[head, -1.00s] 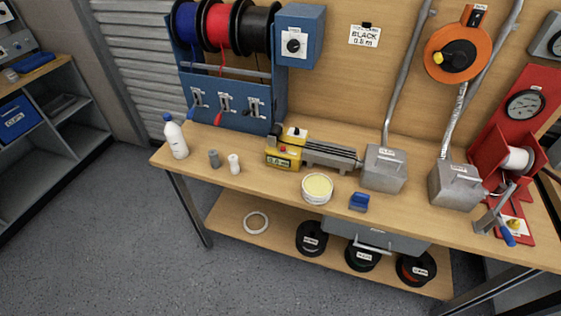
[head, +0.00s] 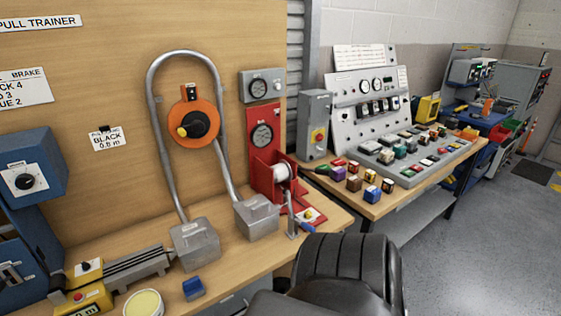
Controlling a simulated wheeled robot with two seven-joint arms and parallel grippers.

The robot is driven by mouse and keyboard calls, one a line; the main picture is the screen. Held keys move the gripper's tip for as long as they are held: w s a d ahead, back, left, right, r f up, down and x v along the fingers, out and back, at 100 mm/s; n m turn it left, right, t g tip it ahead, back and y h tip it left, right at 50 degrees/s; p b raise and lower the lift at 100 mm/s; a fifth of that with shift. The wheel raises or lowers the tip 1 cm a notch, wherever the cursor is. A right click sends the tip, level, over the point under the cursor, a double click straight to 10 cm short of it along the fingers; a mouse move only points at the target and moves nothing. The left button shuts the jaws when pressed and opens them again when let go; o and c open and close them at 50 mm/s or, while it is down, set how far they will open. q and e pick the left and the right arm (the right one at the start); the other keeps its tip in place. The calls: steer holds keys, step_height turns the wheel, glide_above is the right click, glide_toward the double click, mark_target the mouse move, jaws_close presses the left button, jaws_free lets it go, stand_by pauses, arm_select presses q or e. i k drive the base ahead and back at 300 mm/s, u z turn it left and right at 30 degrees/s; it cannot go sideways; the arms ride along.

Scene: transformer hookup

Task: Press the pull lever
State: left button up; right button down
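The pull lever (head: 292,215) stands at the front of the red puller stand (head: 262,152), near the right end of the wooden bench. It has a grey metal arm and a blue grip (head: 306,228). A white spool (head: 284,173) sits in the red housing behind it. A small yellow-based button (head: 309,214) is on the red base beside the lever.
Two grey metal boxes (head: 195,243) (head: 257,216) stand left of the lever. A control console (head: 375,120) stands on the right-hand bench.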

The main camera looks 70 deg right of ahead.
mark_target(324, 172)
steer(key=u, duration=0.65)
steer(key=i, duration=0.4)
steer(key=z, duration=2.4)
